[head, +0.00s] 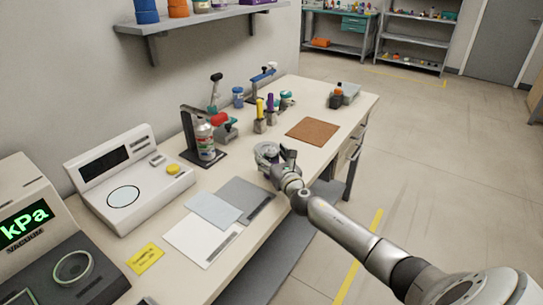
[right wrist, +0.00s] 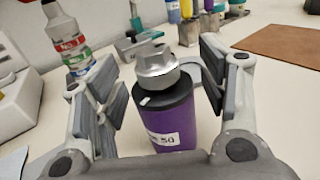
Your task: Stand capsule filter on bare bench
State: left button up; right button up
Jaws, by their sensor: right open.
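A purple cylinder (right wrist: 166,116) with a dark collar, a silver hex top and a white label reading "50" stands upright in the right wrist view; I take it to be the capsule filter. My right gripper (right wrist: 163,85) is open, with one finger on each side of the cylinder and visible gaps between. The gripper's palm hides the cylinder's base. In the head view my right gripper (head: 277,158) is over the bench (head: 240,165) near its front edge and largely hides the cylinder. My left gripper is not in view.
A bottle in a dark stand (head: 205,142) is left of my right gripper. A brown mat (head: 312,131) lies behind it, with small bottles (head: 265,115) nearby. Flat grey and white plates (head: 215,210) and a white instrument (head: 125,178) are toward the front left.

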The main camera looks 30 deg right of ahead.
jog(key=shift+r, duration=0.15)
jog(key=s, duration=0.4)
jog(key=s+a, duration=0.1)
jog(key=s, duration=0.3)
jog(key=s+a, duration=0.1)
jog(key=s, duration=0.2)
jog(key=shift+s+a, duration=0.2)
jog(key=shift+s, duration=0.2)
